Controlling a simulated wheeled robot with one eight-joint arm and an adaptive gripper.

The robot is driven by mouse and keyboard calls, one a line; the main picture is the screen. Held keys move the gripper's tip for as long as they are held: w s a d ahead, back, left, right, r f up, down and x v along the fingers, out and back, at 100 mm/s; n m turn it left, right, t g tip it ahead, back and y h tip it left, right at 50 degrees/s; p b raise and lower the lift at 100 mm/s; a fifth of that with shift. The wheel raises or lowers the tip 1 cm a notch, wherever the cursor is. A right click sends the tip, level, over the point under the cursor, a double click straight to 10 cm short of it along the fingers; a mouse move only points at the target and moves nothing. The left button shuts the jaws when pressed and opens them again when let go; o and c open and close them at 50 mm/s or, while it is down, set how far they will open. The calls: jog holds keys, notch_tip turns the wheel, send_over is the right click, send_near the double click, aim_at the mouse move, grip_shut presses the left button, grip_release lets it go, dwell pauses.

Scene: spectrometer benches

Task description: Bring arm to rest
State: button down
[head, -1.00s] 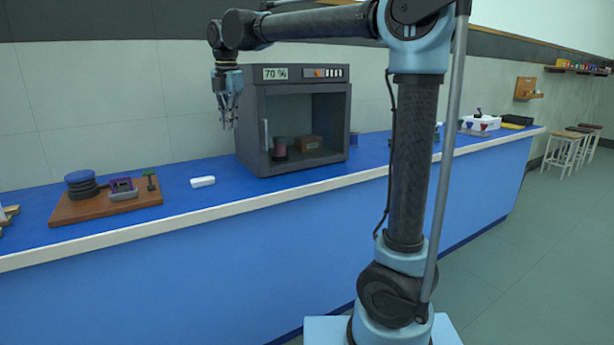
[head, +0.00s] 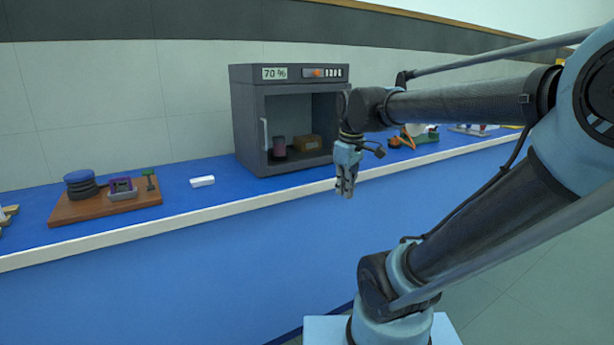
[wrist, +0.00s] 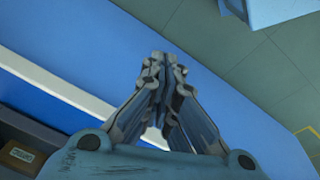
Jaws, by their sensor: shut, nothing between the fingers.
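My gripper (head: 345,190) hangs pointing down in front of the bench, just off its white front edge and to the right of the dark grey cabinet's opening. Its fingers are together and hold nothing. In the wrist view my gripper (wrist: 163,65) is shut, with the blue bench front and the green floor beyond it. My arm reaches in from the right and is bent low over my base.
The grey cabinet (head: 245,119) reads 70 % and holds a dark reddish spool (head: 279,147) and a brown box (head: 307,143). A white block (head: 202,181) and a wooden board (head: 75,212) lie left on the blue bench (head: 200,200). The floor (head: 500,290) in front is clear.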

jog(key=s+d+f+m, duration=0.4)
jog(key=s+f+m, duration=0.1)
jog(key=f, duration=0.2)
jog(key=s+d+f+m, duration=0.4)
jog(key=s+f+m, duration=0.1)
jog(key=f, duration=0.2)
jog(key=shift+s+f, duration=0.25)
jog(key=shift+s, duration=0.05)
